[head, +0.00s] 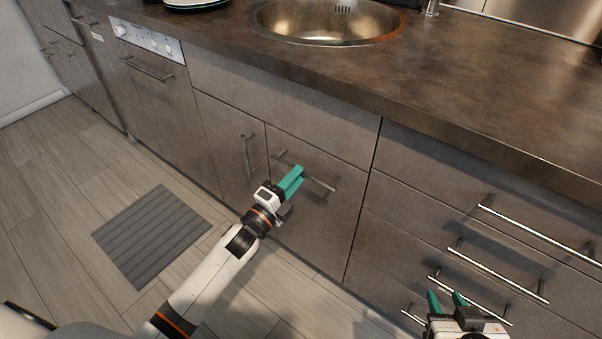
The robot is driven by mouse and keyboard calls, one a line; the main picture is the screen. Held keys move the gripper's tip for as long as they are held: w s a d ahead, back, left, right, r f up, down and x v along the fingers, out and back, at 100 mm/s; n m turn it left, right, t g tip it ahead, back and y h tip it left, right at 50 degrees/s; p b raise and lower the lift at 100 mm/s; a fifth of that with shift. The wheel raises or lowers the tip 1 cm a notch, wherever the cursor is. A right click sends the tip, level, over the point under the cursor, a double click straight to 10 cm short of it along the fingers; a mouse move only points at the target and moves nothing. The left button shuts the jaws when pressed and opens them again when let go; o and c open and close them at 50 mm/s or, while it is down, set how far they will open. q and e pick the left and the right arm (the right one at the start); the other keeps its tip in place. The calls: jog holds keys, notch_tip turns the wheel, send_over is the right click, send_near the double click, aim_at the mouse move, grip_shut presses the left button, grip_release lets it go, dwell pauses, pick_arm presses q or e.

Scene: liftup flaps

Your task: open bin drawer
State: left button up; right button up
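The likely bin drawer is the brown-grey front (310,225) under the sink, with a horizontal bar handle (320,183) near its top. The front looks closed, flush with its neighbours. My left gripper (292,180) is at the middle of this handle, its teal fingers overlapping the bar and hiding part of it. The fingers are seen nearly edge-on, so I cannot tell whether they are shut on the bar. My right gripper (447,300) is at the lower right, its teal fingers apart and empty, in front of the right-hand drawers.
A narrow door with a vertical handle (248,155) adjoins on the left, then a dishwasher (150,80). A stack of drawers with long bar handles (500,270) stands on the right. The worktop (430,90) with a round sink (330,22) overhangs. A grey mat (150,235) lies on the floor.

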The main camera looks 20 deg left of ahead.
pick_arm(q)
jog(key=shift+x, duration=1.4)
jog(key=shift+c, duration=0.6)
grip_shut()
